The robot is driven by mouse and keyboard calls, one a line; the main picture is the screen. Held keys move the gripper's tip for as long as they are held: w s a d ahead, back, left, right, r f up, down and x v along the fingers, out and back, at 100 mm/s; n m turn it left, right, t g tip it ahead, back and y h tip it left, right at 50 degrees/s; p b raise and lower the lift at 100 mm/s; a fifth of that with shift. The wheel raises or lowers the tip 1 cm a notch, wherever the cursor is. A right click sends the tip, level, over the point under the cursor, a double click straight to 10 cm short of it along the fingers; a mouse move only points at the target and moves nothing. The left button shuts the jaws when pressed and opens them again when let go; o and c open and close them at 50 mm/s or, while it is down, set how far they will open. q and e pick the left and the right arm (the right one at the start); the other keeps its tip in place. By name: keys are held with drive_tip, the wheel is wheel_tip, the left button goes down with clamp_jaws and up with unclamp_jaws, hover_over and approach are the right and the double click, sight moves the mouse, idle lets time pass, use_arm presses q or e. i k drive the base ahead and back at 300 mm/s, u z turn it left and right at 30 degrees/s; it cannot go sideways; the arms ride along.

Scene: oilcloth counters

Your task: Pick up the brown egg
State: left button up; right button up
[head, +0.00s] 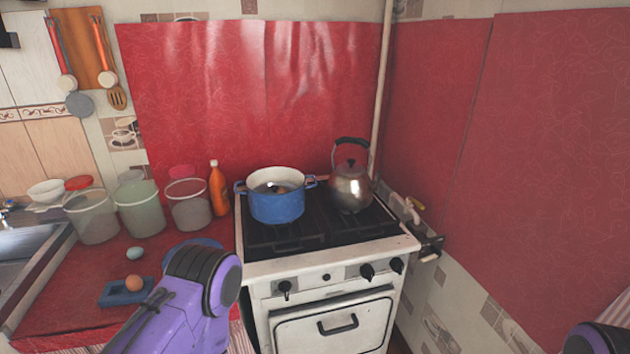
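The brown egg (134,283) rests on a small blue tray (112,297) on the red counter at the lower left. A pale blue egg (135,253) lies on the counter just behind it. My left arm reaches in from the bottom, just right of the brown egg, and its purple links hide part of the tray's right side and the counter. My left gripper's fingertips are not visible. Only a bit of my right arm shows at the bottom right corner, and its gripper is out of the picture.
Several plastic tubs and an orange bottle (218,188) line the back of the red counter (60,305). A blue plate (192,246) is partly behind my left arm. A blue pot (277,205) and a kettle (350,187) stand on the stove (330,271). A sink (22,243) is at far left.

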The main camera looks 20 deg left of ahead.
sight(134, 284)
drive_tip(key=u, duration=1.35)
drive_tip(key=k, duration=0.55)
drive_tip(key=z, duration=0.9)
drive_tip(key=i, duration=1.15)
drive_tip(key=u, duration=0.6)
